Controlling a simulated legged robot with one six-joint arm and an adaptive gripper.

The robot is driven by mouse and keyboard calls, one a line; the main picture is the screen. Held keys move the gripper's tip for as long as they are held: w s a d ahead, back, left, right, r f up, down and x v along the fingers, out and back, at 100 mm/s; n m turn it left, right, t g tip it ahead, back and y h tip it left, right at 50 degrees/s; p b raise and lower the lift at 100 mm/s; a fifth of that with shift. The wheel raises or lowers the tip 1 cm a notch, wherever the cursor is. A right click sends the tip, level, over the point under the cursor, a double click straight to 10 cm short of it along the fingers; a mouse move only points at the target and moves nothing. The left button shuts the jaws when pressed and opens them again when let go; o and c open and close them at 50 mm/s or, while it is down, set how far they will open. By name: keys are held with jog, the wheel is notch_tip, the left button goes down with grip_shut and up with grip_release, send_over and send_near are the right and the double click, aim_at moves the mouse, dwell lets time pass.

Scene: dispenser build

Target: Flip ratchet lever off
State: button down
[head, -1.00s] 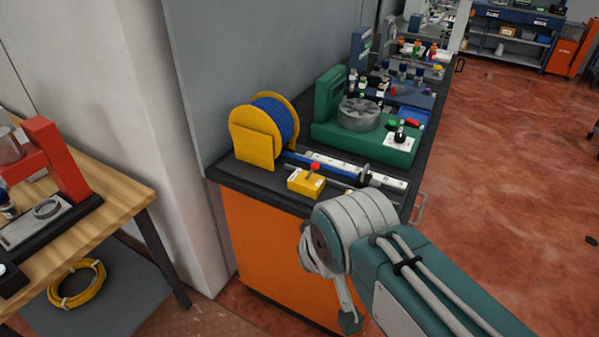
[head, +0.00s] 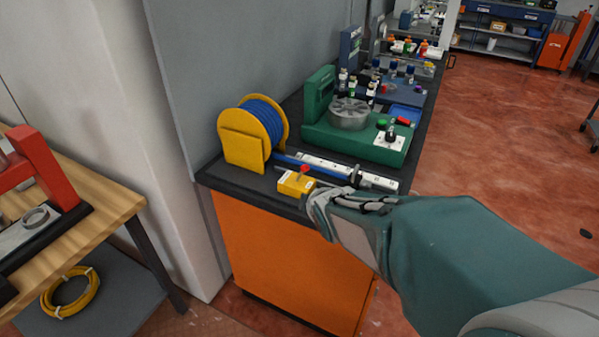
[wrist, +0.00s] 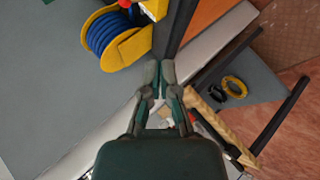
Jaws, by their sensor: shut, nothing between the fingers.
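A small yellow block (head: 296,183) with a red-tipped lever (head: 304,169) sits near the front edge of the dark bench, in front of the yellow spool (head: 255,140) of blue line. In the head view my gripper (head: 322,204) is at the bench's front edge, just right of and nearer than the yellow block, apart from the lever. In the wrist view the fingertips of my gripper (wrist: 160,72) are together and empty. The spool (wrist: 108,38) shows at upper left there. A yellow part, likely the block (wrist: 155,8), is cut off by the top edge.
Behind the block lie a white-and-blue rail (head: 330,167) and a green machine (head: 360,145) with a grey round chuck. Several small bottles stand farther back. A grey wall panel (head: 240,50) rises at the left. A wooden table (head: 105,200) with a red press is at far left.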

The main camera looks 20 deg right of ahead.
jog(key=w+d+f+n+t+y, duration=0.3)
jog(key=f+n, duration=0.6)
jog(key=n, duration=0.7)
jog(key=w+d+t, duration=0.1)
jog(key=d+t, duration=0.1)
jog(key=t, duration=0.1)
jog(key=shift+d+f, duration=0.3)
jog(key=shift+f, duration=0.05)
jog(key=shift+a, duration=0.15)
send_near(301, 173)
jog(key=w, duration=0.1)
jog(key=w+a+f, duration=0.1)
jog(key=w+f, duration=0.1)
jog(key=shift+w+a, duration=0.2)
jog(key=shift+a, duration=0.2)
jog(key=shift+w+d+r, duration=0.25)
jog(key=shift+w, duration=0.2)
jog(key=shift+w+d+r, duration=0.25)
jog(key=shift+w+d, duration=0.05)
jog(key=shift+w, duration=0.1)
jog(key=shift+w+d+r, duration=0.25)
jog(key=shift+w, duration=0.2)
